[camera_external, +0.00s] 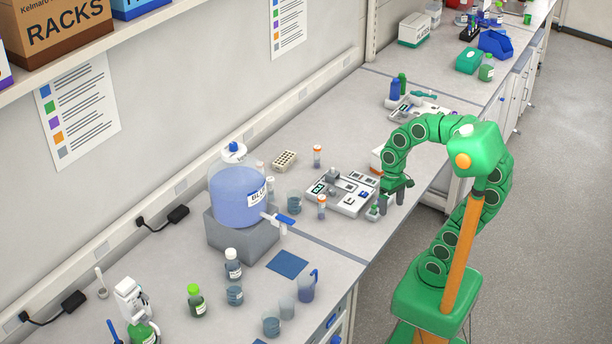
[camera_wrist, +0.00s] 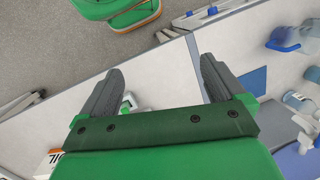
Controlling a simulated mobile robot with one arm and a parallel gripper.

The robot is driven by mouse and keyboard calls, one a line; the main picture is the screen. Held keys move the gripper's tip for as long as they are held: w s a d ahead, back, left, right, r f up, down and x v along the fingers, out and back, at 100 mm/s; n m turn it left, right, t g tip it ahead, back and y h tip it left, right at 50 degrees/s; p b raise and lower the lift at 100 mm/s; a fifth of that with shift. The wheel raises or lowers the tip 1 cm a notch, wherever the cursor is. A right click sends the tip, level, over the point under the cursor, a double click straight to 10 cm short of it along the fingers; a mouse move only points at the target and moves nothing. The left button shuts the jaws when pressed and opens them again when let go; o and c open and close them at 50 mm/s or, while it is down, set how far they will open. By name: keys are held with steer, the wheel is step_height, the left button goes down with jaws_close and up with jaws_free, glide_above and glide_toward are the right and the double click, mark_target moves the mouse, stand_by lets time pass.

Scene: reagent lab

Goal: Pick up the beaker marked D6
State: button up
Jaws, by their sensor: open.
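No D6 mark is readable in either view. Several small beakers holding bluish liquid stand on the bench: one (camera_external: 294,201) right of the blue carboy, one (camera_external: 235,296) by the dark bottles, and two (camera_external: 271,325) (camera_external: 287,307) near the front edge. Beakers also show at the right of the wrist view (camera_wrist: 297,101). My gripper (camera_external: 391,198) is over the bench's front edge, right of the white instrument and apart from these beakers. In the wrist view my gripper (camera_wrist: 158,85) has its fingers wide apart, with nothing held between them.
A blue carboy (camera_external: 236,192) stands on a grey block. A blue-handled jug (camera_external: 307,287) stands beside the front beakers. A blue mat (camera_external: 287,264) lies on the bench with bare surface around it.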

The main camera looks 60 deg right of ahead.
steer(key=w+a+r+m+t+y, duration=0.1)
steer(key=w+m+y, duration=0.35)
steer(key=w, duration=0.65)
steer(key=w+a+r+m+t+y, duration=0.1)
steer(key=w+a+m+t+y, duration=0.15)
steer(key=w+m, duration=0.6)
steer(key=w+d+m+t+y, duration=0.25)
steer(key=w+d, duration=0.35)
steer(key=w, duration=0.6)
steer(key=w+d+f+m+t, duration=0.2)
steer(key=w+d+f+m, duration=0.1)
steer(key=w+d+m, duration=0.35)
glide_toward(300, 195)
steer(key=shift+w+a+f+y, duration=0.3)
steer(key=shift+a+f, duration=0.1)
steer(key=shift+a, duration=0.1)
steer(key=shift+a+f, duration=0.1)
steer(key=shift+f, duration=0.1)
steer(key=shift+x, duration=5)
steer(key=shift+w+a+f, duration=0.3)
steer(key=shift+a+f, duration=0.2)
steer(key=shift+a, duration=0.1)
